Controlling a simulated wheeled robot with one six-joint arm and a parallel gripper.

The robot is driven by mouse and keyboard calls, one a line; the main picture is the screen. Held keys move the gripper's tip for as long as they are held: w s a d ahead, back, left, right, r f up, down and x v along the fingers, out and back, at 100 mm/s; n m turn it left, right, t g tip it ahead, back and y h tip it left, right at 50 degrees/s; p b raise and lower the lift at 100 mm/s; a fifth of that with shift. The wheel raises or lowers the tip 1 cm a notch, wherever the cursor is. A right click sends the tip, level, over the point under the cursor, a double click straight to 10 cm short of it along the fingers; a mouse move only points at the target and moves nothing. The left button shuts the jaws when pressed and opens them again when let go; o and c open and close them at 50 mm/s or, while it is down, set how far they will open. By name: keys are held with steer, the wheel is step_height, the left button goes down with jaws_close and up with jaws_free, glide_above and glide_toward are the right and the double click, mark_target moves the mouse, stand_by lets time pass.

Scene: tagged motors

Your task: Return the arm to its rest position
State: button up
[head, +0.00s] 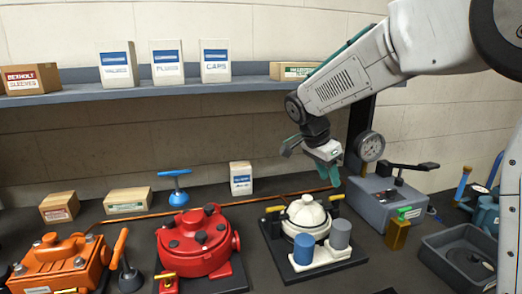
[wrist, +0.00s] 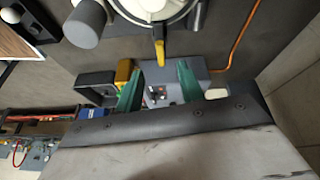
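My gripper (head: 331,174) hangs from my raised arm, which reaches in from the upper right in the head view. It points down, above and behind the right side of the white-domed motor (head: 306,213), apart from it. In the wrist view my gripper (wrist: 158,80) shows two green fingers spread apart with nothing held between them. The white motor shows at the top of that view, with a yellow handle (wrist: 159,50) near the fingers. The grey gauge box (wrist: 172,78) lies beyond the fingers.
On the bench are an orange motor (head: 62,262), a red motor (head: 196,246), a gauge (head: 370,146) on its grey box, a brass padlock (head: 397,235) with a green tag, and a dark tray (head: 437,243). A shelf (head: 140,90) with boxes runs along the wall.

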steer(key=s+n, duration=0.1)
steer(key=s+f+n, duration=0.1)
steer(key=s+f+n+g, duration=0.1)
steer(key=s+n, duration=0.1)
steer(key=shift+a+y, duration=0.1)
steer(key=shift+y, duration=0.2)
steer(key=s+n, duration=0.1)
steer(key=s, duration=0.1)
steer(key=s+n, duration=0.1)
steer(key=s, duration=0.2)
steer(key=s+d+n, duration=0.1)
steer(key=s+n, duration=0.1)
steer(key=shift+s+r+g+y, duration=0.15)
steer(key=shift+r+g+y, duration=0.15)
steer(key=shift+r+y, duration=0.1)
steer(key=s+d+n+t+y, duration=0.1)
steer(key=s+n, duration=0.2)
steer(key=s, duration=0.8)
steer(key=s+d+r+n+t+y, duration=0.1)
steer(key=s+n+y, duration=0.1)
steer(key=s, duration=1)
steer(key=shift+s+d+r+n, duration=0.25)
steer(key=shift+d+n, duration=0.1)
steer(key=shift+n, duration=0.25)
